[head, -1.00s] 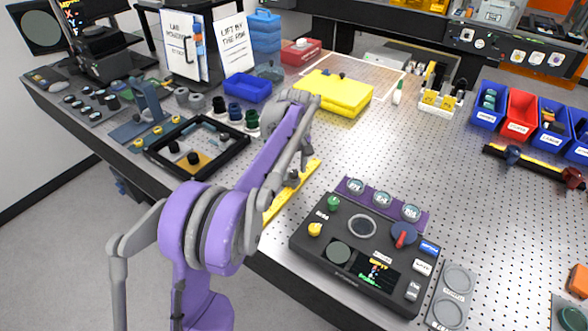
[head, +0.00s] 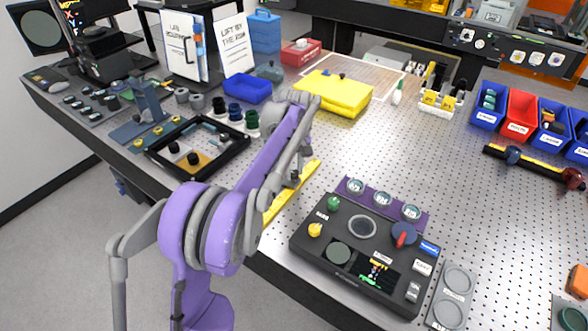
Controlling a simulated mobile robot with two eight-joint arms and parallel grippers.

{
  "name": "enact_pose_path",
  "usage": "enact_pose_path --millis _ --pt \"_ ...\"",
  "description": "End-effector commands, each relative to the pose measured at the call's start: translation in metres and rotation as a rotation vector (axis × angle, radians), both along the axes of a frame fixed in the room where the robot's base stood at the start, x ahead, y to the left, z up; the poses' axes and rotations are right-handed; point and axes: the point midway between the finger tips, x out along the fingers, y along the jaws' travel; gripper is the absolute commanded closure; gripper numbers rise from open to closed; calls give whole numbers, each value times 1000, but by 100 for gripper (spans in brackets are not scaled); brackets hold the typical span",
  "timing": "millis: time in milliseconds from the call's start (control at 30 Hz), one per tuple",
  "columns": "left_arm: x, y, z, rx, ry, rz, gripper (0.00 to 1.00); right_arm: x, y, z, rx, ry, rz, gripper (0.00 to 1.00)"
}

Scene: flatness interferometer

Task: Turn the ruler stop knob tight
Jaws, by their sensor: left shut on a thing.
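A yellow ruler (head: 308,179) lies slanted near the front edge of the bench, partly hidden behind my purple and grey left arm. A small dark stop knob (head: 294,179) stands on the ruler, beside the grey links of my arm. My left gripper (head: 295,173) is down at the ruler and shut on the knob; its fingertips are small and partly hidden by the arm, so the grip shows poorly. How far the knob is turned cannot be made out. My right gripper is not in view.
A black control box (head: 365,250) with knobs and a small screen stands right of the ruler. A black frame (head: 197,147) lies to the left. A yellow folded cloth-like block (head: 333,92) lies behind. The perforated bench top is clear in the middle.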

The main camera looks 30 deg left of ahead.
Motion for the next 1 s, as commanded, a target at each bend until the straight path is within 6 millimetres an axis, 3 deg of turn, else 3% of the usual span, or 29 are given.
enact_pose_path --millis 267,1000 --pt "0 0 0 0 0 -155 100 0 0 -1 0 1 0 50" --pt "0 0 0 1 0 -849 100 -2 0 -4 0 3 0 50"
